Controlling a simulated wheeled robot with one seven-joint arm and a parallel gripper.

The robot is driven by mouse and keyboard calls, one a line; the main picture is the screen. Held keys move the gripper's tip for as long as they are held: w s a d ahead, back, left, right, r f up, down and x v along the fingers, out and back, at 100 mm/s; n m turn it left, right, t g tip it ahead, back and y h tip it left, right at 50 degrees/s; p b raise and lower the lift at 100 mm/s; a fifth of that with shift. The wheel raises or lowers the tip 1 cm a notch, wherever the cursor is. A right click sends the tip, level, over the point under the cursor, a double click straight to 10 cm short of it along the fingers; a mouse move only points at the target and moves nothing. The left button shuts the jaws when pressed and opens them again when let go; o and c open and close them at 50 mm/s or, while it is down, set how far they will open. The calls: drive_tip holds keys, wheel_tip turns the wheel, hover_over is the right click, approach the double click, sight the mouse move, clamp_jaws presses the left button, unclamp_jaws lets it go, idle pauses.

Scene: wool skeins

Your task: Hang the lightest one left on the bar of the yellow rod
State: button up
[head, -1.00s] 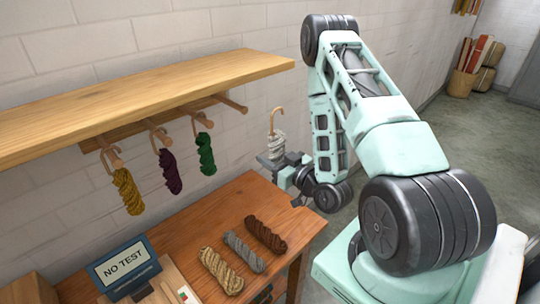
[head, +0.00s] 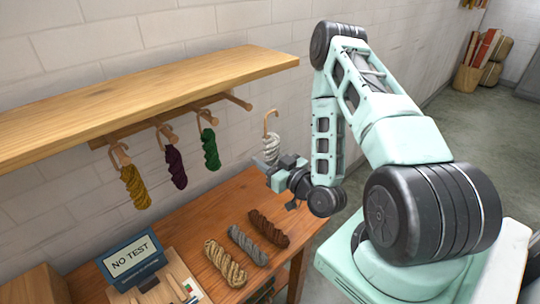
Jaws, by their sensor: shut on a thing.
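A pale grey-white skein (head: 271,149) on a wooden hook (head: 269,119) is held upright in the air right of the shelf rail. My gripper (head: 277,166) is shut on its lower part. Pegs stick out of the rail under the shelf. A yellow skein (head: 135,187) hangs from the leftmost peg, a purple skein (head: 175,166) from the one beside it, a green skein (head: 210,149) from another. The peg at the right end (head: 238,102) is bare. Tan (head: 225,263), grey (head: 247,245) and brown (head: 268,229) skeins lie on the table.
The wooden shelf (head: 150,80) overhangs the rail and pegs. The wooden table (head: 200,215) stands below, with a small screen reading "NO TEST" (head: 130,257) at its front left. Open air lies between the held skein and the bare peg.

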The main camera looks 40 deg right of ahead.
sight(274, 163)
drive_tip(key=shift+a, duration=0.1)
idle(0.3)
drive_tip(key=s+p, duration=0.3)
drive_tip(key=shift+r, duration=0.2)
drive_tip(key=s+p, duration=0.4)
drive_tip(key=s, duration=0.7)
drive_tip(key=shift+d+f, duration=0.2)
